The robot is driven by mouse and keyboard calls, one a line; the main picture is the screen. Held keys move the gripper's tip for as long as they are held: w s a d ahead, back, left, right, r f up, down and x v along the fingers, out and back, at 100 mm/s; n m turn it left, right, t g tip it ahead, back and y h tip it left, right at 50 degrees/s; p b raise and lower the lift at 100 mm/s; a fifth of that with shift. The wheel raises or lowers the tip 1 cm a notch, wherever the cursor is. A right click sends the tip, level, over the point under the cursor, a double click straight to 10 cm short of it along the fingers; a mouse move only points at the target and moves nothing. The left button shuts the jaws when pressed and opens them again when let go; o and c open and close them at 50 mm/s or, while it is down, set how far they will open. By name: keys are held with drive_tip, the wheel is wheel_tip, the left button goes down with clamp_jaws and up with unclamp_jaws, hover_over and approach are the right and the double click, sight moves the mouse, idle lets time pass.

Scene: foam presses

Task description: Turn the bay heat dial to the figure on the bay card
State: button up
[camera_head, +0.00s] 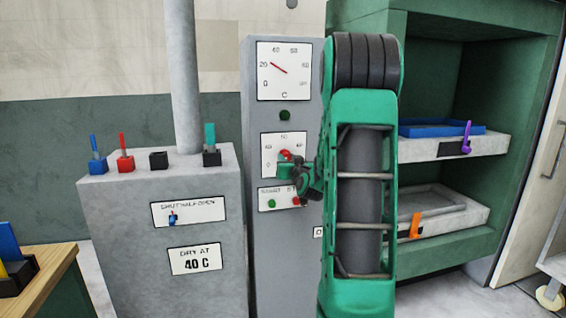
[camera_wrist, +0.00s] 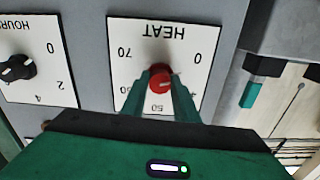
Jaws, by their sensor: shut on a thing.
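The heat dial is a red knob (camera_wrist: 159,80) on a white plate marked HEAT, upside down in the wrist view; it also shows in the head view (camera_head: 285,155). My gripper (camera_wrist: 161,74) is shut on the knob, one green finger on each side. My fingers hide part of the scale, and I cannot tell which figure the knob points at. In the head view my gripper (camera_head: 294,170) is at the dial, partly behind my arm.
A gauge (camera_head: 284,71) above the dial has its red needle near 20. Green and red buttons (camera_head: 283,199) sit just below the dial. A black HOURS knob (camera_wrist: 17,70) is beside it. Several coloured levers stand on the grey cabinet (camera_head: 110,220). Shelves (camera_head: 455,146) with trays are at right.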

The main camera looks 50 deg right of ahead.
drive_tip(key=shift+w+a+m, duration=0.1)
drive_tip(key=shift+a+m, duration=0.05)
drive_tip(key=shift+m, duration=1.25)
drive_tip(key=shift+w+a+m, duration=0.1)
drive_tip(key=shift+w+m, duration=0.05)
drive_tip(key=shift+m, duration=1.25)
drive_tip(key=shift+w+a+m, duration=0.1)
drive_tip(key=shift+a+m, duration=0.05)
drive_tip(key=shift+m, duration=1.25)
drive_tip(key=o, duration=1)
drive_tip(key=shift+d, duration=0.1)
drive_tip(key=shift+o, duration=0.2)
drive_tip(key=shift+s+d, duration=0.1)
drive_tip(key=shift+s, duration=0.1)
drive_tip(key=shift+s, duration=0.2)
drive_tip(key=v, duration=1)
drive_tip(key=shift+a, duration=0.25)
